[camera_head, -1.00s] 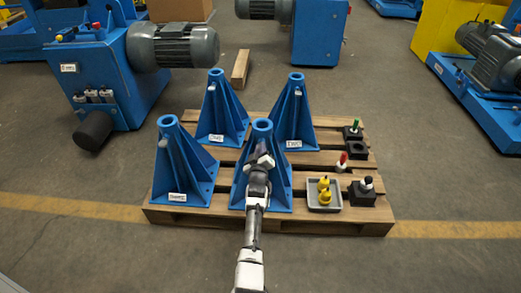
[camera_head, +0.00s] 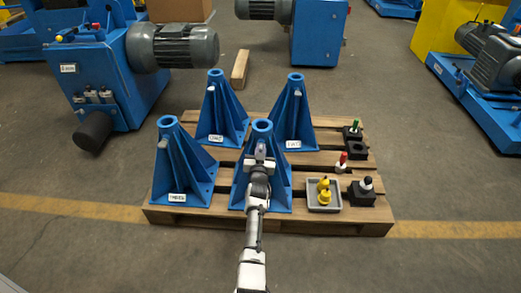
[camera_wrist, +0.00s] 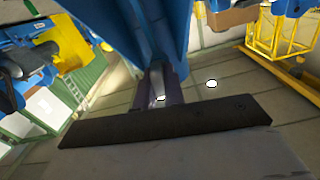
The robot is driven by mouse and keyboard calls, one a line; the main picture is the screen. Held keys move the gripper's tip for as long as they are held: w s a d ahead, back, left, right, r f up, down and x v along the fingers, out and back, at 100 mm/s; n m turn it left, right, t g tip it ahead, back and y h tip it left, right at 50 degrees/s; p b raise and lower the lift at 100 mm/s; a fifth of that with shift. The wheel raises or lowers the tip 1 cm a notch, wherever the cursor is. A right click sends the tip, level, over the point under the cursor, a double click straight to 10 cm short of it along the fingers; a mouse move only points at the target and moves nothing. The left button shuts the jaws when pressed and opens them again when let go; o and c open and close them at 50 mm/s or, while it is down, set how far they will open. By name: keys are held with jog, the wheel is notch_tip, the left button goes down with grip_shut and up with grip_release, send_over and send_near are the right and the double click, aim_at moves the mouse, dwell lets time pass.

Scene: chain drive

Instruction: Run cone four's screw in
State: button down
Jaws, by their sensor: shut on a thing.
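Four blue ribbed cones stand on a wooden pallet (camera_head: 330,227). The front right cone (camera_head: 279,185) has its label hidden behind my arm; the label on the front left cone (camera_head: 172,168) appears to read three. My gripper (camera_head: 261,151) is at the upper front of the front right cone, shut. In the wrist view the jaws (camera_wrist: 160,92) reach to this cone's blue surface (camera_wrist: 150,28). The screw between them is mostly hidden, so its depth cannot be told. Pale screws show near the tops of the other cones, such as the back left one (camera_head: 212,88).
A grey tray (camera_head: 312,207) with yellow parts sits right of the front right cone. Black blocks, one with a white-topped piece (camera_head: 366,184), and a red-topped piece (camera_head: 342,162) stand nearby. Blue motor machines surround the pallet; floor in front is clear.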

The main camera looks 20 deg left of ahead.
jog(key=m, duration=0.4)
jog(key=shift+d+f+m, duration=0.1)
jog(key=shift+m, duration=0.2)
jog(key=m, duration=0.3)
jog(key=shift+m, duration=0.3)
jog(key=m, duration=0.4)
jog(key=shift+f, duration=0.1)
jog(key=shift+m, duration=2.2)
jog(key=c, duration=1.5)
grip_release()
jog(key=shift+s, duration=0.1)
